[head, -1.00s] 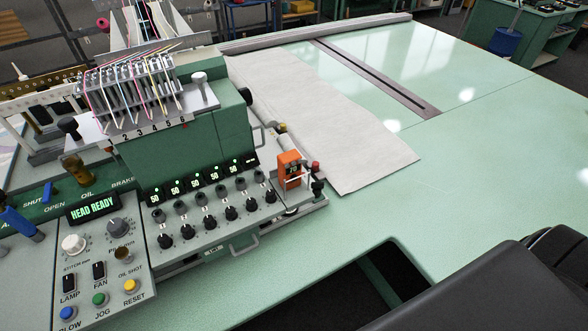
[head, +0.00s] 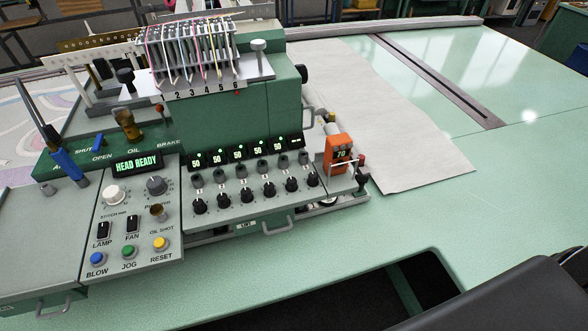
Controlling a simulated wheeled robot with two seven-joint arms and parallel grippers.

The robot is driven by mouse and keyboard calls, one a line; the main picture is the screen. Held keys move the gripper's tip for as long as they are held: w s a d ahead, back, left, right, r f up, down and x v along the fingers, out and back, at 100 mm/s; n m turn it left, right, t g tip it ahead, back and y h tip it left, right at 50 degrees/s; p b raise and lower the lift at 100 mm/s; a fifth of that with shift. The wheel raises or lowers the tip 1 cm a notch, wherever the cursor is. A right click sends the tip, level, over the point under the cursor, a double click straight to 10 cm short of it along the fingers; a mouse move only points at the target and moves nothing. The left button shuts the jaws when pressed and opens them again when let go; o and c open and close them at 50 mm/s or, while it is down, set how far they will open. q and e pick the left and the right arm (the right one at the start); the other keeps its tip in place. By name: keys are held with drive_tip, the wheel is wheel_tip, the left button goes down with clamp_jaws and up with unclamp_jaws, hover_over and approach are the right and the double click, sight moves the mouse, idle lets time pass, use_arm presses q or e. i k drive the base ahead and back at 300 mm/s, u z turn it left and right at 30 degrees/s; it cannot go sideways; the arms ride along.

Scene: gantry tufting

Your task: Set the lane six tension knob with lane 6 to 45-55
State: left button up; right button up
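The green tufting head has a row of small lane displays with two rows of knobs below. The sixth, rightmost display (head: 297,141) shows dashes; most others read about 50. The lane six knob is probably the rightmost black lower knob (head: 313,179), with a small grey upper knob (head: 303,158) above it. An orange handheld gauge (head: 339,153), reading about 70, stands just right of that knob. Coloured yarns run through the numbered guide plate (head: 205,90) on top. Neither of my grippers is in view.
A control panel left of the knobs has a HEAD READY screen (head: 136,164) and blue, green and yellow buttons. A red-topped post (head: 361,170) stands right of the gauge. Pale cloth (head: 390,125) lies on the green table. A dark opening (head: 350,300) is at the front.

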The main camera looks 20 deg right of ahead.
sight(312, 181)
drive_tip(key=u, duration=0.9)
drive_tip(key=k, duration=0.5)
drive_tip(key=z, duration=0.3)
